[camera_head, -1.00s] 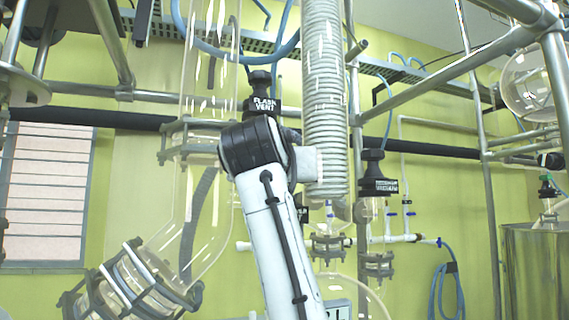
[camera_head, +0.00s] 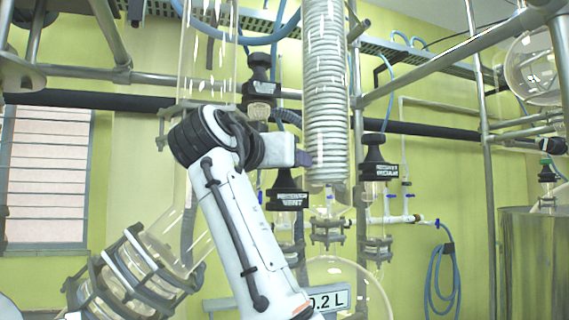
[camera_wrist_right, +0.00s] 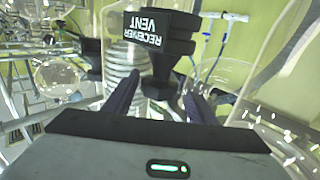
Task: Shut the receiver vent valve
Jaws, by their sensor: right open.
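The receiver vent valve (camera_head: 288,198) has a black knob and a black block labelled in white. It stands left of the coil's lower end in the head view. In the right wrist view the receiver vent valve (camera_wrist_right: 160,38) is large and close, its knob end between the two fingers in the picture. My right gripper (camera_wrist_right: 158,95) is open, one dark finger on each side. In the head view my right gripper (camera_head: 303,158) is small, just above the valve. I see no contact with the knob. My left gripper is out of view.
The flask vent valve (camera_head: 261,76) is above my right wrist. The receiver vacuum valve (camera_head: 374,158) is to the right. The glass coil column (camera_head: 326,100) is close by. Metal frame rods (camera_head: 488,170) and a round glass vessel (camera_head: 350,272) surround the area.

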